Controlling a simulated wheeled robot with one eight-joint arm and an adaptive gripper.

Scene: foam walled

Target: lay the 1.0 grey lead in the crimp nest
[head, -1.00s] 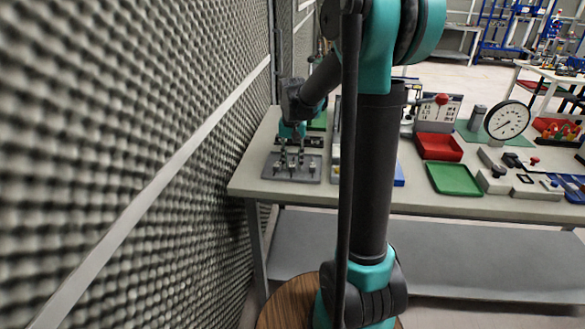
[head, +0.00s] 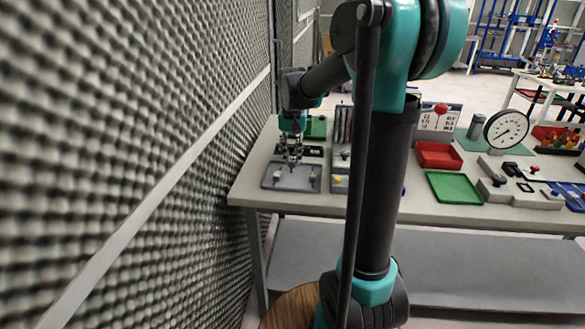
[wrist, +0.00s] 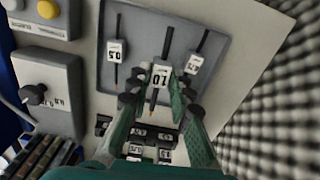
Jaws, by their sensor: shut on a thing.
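My gripper (wrist: 161,95) is shut on the 1.0 grey lead (wrist: 160,75), whose white "1.0" tag shows between the fingers in the wrist view. A dark shaft and an orange-brown tip extend below the tag. In the head view my gripper (head: 291,158) is over the grey tray (head: 272,185), and the held lead is too small to make out. The tray also shows in the wrist view (wrist: 140,40), with the 0.5 lead (wrist: 114,52) on the left and another tagged lead (wrist: 196,62) on the right. I cannot identify the crimp nest for certain.
A grey selector box (wrist: 48,90) with a knob stands beside the tray. A black labelled block (wrist: 150,140) lies past the fingers. The foam wall (head: 180,150) is close on the left. Red (head: 438,155) and green (head: 455,187) trays and a dial gauge (head: 507,128) are further right.

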